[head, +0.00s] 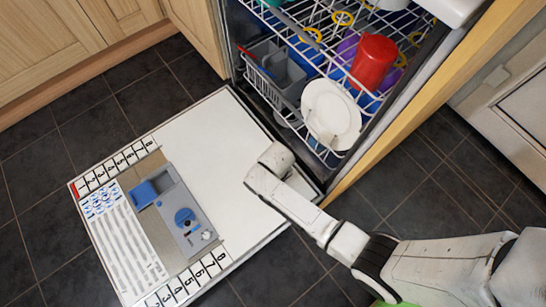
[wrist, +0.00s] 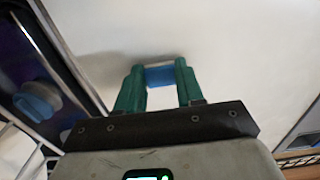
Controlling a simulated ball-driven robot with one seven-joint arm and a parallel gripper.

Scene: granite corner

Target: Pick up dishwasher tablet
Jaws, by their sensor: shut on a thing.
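The dishwasher tablet (wrist: 160,76) is a small blue block in the wrist view. My gripper (wrist: 159,68) has its two green fingers shut on it, one on each side. The white inner face of the open dishwasher door (wrist: 240,50) lies behind the tablet. How far the tablet is from that face I cannot tell. In the head view the end of my arm is over the upper right part of the door, near the racks, and hides the fingers and the tablet.
A grey dispenser (head: 189,226) with blue parts is set in the door's lower half. The lower rack (head: 262,88) holds a white plate (head: 331,113), a red cup (head: 373,62) and a grey cutlery basket (head: 284,72). Dark floor tiles (head: 65,125) left of the door are clear.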

